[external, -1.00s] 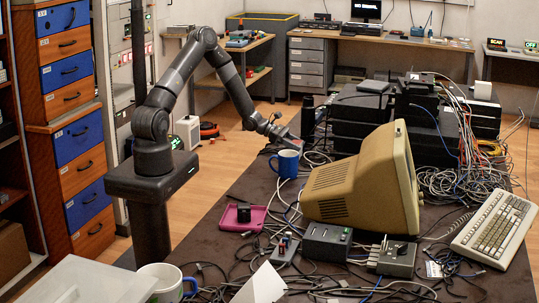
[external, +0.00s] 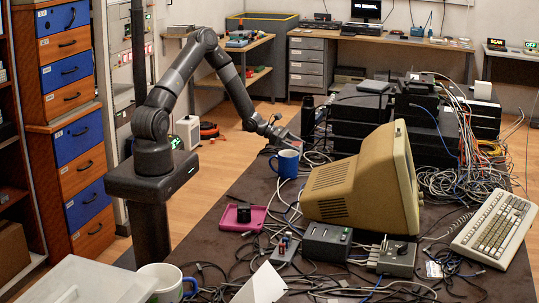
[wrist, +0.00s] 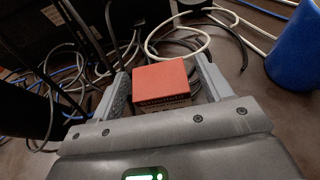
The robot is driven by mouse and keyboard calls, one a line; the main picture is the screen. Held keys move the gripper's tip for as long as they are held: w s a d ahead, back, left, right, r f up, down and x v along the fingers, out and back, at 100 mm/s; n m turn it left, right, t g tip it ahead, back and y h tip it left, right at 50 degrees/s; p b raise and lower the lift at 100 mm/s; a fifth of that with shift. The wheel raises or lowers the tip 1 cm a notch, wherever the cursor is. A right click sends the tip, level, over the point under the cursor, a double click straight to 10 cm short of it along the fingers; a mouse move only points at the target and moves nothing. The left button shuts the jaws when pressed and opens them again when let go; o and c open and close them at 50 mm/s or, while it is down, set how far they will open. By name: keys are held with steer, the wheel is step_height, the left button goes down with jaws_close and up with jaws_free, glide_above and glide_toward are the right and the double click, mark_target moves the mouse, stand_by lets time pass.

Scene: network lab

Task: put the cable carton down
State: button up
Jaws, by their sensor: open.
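The cable carton (wrist: 162,80) is a small box with an orange-red top and printing on its near side. In the wrist view it stands between the two fingers of my gripper (wrist: 164,74). The jaws are open, one finger on each side of it. Its underside is hidden, so its contact with the dark table cannot be seen. In the external view my gripper (external: 284,136) is low over the far left part of the table, just behind the blue mug. The carton cannot be made out clearly there.
The blue mug (external: 287,164) stands close to my gripper; it shows at the right in the wrist view (wrist: 296,50). Loose cables (wrist: 185,42) lie just beyond the carton. Black equipment (external: 365,118) and a beige monitor (external: 350,185) stand to the right. A pink tray (external: 243,218) lies nearer.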

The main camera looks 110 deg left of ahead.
steer(key=v, duration=1.2)
steer(key=w+d+r+m+g+h, duration=0.2)
steer(key=d+r+m, duration=0.35)
steer(key=d, duration=0.35)
steer(key=w+d+r+m+g+h, duration=0.2)
steer(key=d+r+m+g, duration=0.15)
steer(key=d+m, duration=0.45)
steer(key=w+d+r+m+g+h, duration=0.2)
steer(key=d+r+m, duration=0.3)
steer(key=d, duration=0.5)
steer(key=s+d+r+m+y, duration=0.6)
steer(key=s+d+r+m, duration=0.6)
steer(key=m, duration=0.5)
steer(key=shift+s+d, duration=1)
steer(key=shift+d, duration=0.5)
steer(key=shift+m, duration=0.25)
